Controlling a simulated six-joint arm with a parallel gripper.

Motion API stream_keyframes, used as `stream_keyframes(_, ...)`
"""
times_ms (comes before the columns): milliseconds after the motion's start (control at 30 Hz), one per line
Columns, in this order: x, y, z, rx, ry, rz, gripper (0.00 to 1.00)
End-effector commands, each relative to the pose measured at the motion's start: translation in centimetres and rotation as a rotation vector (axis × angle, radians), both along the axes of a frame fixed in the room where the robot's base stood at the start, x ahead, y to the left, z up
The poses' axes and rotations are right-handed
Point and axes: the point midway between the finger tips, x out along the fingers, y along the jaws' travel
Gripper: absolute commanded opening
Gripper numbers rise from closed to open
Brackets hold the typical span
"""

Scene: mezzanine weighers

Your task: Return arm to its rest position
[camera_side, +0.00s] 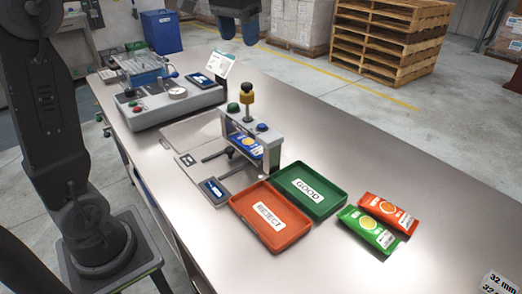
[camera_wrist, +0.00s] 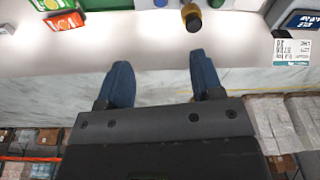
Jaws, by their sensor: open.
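My gripper (camera_side: 238,30) is raised at the top of the side view, above and beyond the far edge of the steel table. Its two blue fingers are apart with nothing between them; they also show in the wrist view (camera_wrist: 162,78). Most of my arm between base and gripper is out of the side view. The gripper touches nothing on the table.
On the table (camera_side: 330,110) are a weigher (camera_side: 155,100), a press-like fixture (camera_side: 250,135) with a knob (camera_side: 247,92), a green GOOD tray (camera_side: 335,208), an orange REJECT tray (camera_side: 265,238), and green (camera_side: 368,230) and orange (camera_side: 388,212) packets. Pallets (camera_side: 390,40) stand behind.

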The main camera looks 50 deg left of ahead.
Motion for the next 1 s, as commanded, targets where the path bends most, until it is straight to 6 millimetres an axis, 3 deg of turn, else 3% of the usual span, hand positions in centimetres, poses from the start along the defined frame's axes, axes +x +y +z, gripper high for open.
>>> stream_keyframes(33,-1.7,-1.2,-0.3,0.005,-0.026,-0.016,0.60)
stream_keyframes(267,-8.7,-5.5,-3.8,0.021,-0.145,-0.081,0.60)
stream_keyframes(533,-16.4,-8.6,-10.6,0.023,-0.274,-0.149,0.60)
stream_keyframes(733,-19.0,-9.4,-13.9,0.020,-0.321,-0.173,0.60)
stream_keyframes(1000,-19.4,-9.5,-14.4,0.019,-0.327,-0.177,0.60)
